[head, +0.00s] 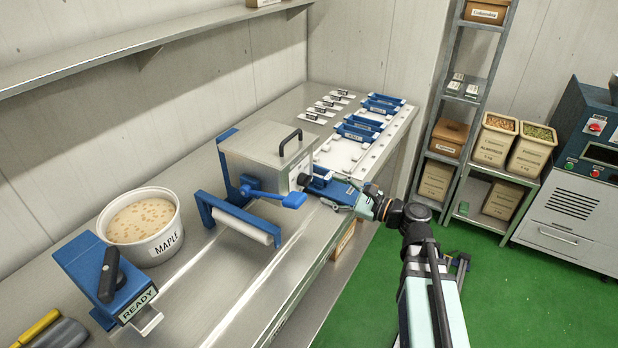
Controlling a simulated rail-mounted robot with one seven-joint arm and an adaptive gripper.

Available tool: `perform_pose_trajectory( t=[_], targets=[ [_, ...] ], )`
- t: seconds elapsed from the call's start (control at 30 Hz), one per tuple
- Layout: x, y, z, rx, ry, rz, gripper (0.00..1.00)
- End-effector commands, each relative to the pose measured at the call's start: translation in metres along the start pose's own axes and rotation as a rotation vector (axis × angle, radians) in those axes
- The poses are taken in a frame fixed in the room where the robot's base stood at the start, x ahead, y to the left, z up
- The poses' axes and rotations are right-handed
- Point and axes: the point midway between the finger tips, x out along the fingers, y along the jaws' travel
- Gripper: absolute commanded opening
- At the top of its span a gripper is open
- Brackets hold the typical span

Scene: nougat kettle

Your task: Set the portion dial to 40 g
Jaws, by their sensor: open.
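A steel box with a black handle (265,158) stands on the bench in the middle of the head view. A small round black knob (304,180) sits at its right side and looks like the portion dial. Its markings are too small to read, so I cannot tell its setting. My gripper (330,192) is open, just right of the knob, and reaches in from the right over a blue part beside the box. I cannot tell whether a fingertip touches the knob.
A blue lever (275,197) and a white roller (243,227) are in front of the box. A MAPLE tub (145,248) and a blue READY unit (105,285) stand at left. Blue trays (358,132) lie behind. Shelving (462,110) with bins stands right, over green floor.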

Motion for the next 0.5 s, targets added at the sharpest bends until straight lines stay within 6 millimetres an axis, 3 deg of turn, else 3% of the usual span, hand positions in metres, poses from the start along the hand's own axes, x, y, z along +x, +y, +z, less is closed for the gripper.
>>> perform_pose_trajectory(
  t=[0.2,0.5],
  targets=[
    [0.044,-0.002,0.002,0.001,0.000,0.003,0.63],
    [0.076,-0.001,0.000,0.000,0.000,0.001,0.63]
  ],
)
